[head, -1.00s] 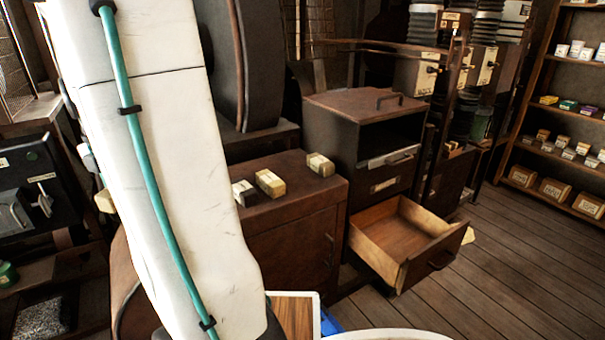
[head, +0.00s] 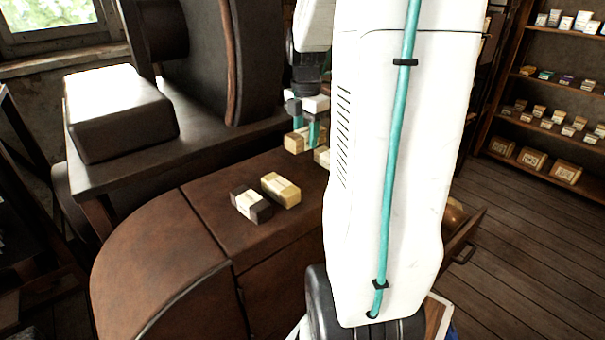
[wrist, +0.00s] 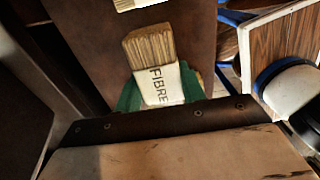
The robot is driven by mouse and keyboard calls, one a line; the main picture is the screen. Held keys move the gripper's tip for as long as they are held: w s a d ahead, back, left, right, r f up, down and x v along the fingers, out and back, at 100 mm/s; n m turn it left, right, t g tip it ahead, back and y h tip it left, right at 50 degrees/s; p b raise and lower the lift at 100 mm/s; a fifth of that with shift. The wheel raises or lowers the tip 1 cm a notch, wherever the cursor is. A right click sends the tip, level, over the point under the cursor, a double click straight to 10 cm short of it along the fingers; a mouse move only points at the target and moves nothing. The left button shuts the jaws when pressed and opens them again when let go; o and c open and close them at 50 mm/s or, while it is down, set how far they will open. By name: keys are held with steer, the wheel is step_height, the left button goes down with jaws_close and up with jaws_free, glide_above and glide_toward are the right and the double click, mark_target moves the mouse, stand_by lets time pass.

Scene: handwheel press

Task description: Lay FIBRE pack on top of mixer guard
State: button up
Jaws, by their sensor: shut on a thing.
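The FIBRE pack (wrist: 160,72) is a tan bristly block with a white band lettered FIBRE. My gripper (head: 304,132) is shut on it, with teal fingers on either side; the gripper also shows in the wrist view (wrist: 160,95). In the head view the pack (head: 294,142) is at the far end of the brown cabinet top; I cannot tell whether it touches that top. No label names the mixer guard. The brown cabinet's rounded left part (head: 150,245) and the dark box (head: 120,115) on the bench are both covers in view, and I cannot tell which is meant.
A dark pack (head: 250,205) and a tan pack (head: 281,190) lie on the brown cabinet top (head: 205,205). Another tan pack (head: 322,157) is partly hidden behind my arm. The rounded left part is bare. An open drawer (head: 462,240) juts out at right.

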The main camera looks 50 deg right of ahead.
glide_above(308, 177)
step_height(308, 177, down, 6)
steer(key=shift+w+r, duration=0.1)
steer(key=shift+r, duration=0.1)
steer(key=shift+f, duration=2.1)
steer(key=shift+f, duration=0.15)
steer(key=o, duration=1)
